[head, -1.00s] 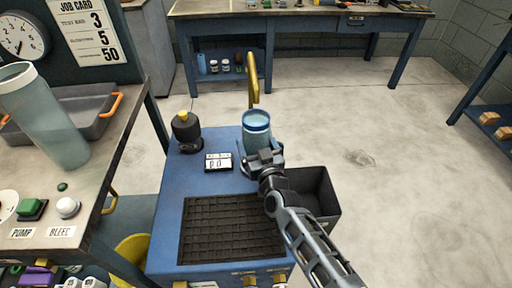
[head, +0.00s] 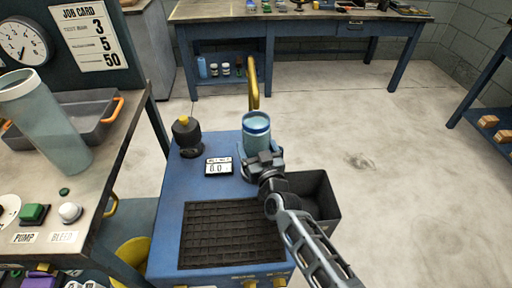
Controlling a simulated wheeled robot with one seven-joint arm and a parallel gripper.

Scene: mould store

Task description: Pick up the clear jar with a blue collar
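The clear jar with a blue collar (head: 257,133) stands upright at the back right of the blue cabinet top, below a brass spout. Its blue band runs round the top. My gripper (head: 262,158) is at the jar's near side, low down, with my arm reaching in from the lower right. The wrist hides the jar's base and the fingers, so I cannot tell whether they are closed on it.
A black grid mat (head: 232,235) lies in front. A dark open bin (head: 312,200) is at the right. The brass spout (head: 253,85) rises behind the jar.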

